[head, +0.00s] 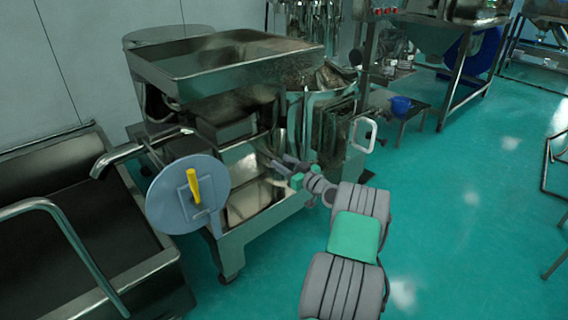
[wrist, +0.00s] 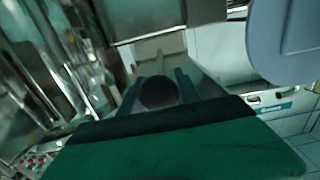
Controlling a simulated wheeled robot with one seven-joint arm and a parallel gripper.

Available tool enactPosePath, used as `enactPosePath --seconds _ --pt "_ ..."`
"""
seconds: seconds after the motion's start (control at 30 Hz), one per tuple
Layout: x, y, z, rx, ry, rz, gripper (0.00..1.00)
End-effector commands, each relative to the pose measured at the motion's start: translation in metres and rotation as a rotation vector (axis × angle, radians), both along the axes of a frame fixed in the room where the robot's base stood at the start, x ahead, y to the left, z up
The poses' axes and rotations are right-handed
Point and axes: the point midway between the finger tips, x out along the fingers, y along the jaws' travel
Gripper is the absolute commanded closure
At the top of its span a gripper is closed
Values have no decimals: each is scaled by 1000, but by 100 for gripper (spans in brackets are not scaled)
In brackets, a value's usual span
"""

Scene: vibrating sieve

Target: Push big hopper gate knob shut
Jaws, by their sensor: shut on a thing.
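The big hopper (head: 215,62) is a wide steel tray on top of the sieve machine, seen in the head view. The gate knob (wrist: 158,93) is a dark round knob between my two fingers in the wrist view. A pale bar or plate lies just beyond it. My gripper (head: 284,168) is below the hopper at the machine's front, shut on the knob. It also shows in the wrist view (wrist: 159,84). In the head view the knob is hidden or too small to make out, and how far the gate is open cannot be told.
A blue-grey disc (head: 160,205) with a yellow handle (head: 193,186) stands left of my gripper; the disc (wrist: 285,40) fills the wrist view's upper right. A steel trough (head: 75,215) is at the left. A white loop handle (head: 362,134) is to the right. Green floor at right is clear.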

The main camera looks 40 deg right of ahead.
Motion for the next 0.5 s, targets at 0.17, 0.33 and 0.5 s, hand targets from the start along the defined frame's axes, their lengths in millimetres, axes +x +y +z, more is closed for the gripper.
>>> enactPosePath --seconds 0.17,0.33,0.5 --pt "0 0 0 0 0 0 84" --pt "0 0 0 0 0 0 98" --pt "0 0 0 0 0 0 100"
